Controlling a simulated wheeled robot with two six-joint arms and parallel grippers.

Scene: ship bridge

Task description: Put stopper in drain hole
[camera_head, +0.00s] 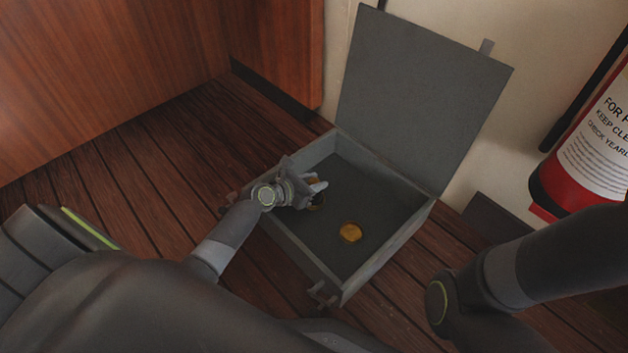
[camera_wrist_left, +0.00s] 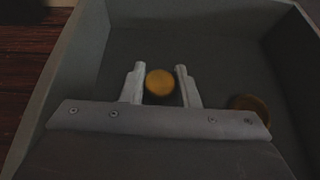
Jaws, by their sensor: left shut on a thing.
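My left gripper (camera_head: 318,190) reaches over the near left wall into an open grey box. It also shows in the left wrist view (camera_wrist_left: 160,72), with its two fingers on either side of a round brass-yellow piece (camera_wrist_left: 160,82), which I take to be the stopper. In the head view this piece is mostly hidden by the gripper. A second round brass-coloured disc (camera_head: 350,232) lies flat on the box floor. It also shows at the right in the wrist view (camera_wrist_left: 250,105), partly hidden. I cannot make out an open drain hole. My right gripper is out of view.
The box (camera_head: 390,250) stands on dark wooden planks, its lid (camera_head: 420,95) raised toward the pale wall. A red fire extinguisher (camera_head: 580,190) is at the right. A wooden panel (camera_head: 110,70) fills the upper left. Much of the box floor is clear.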

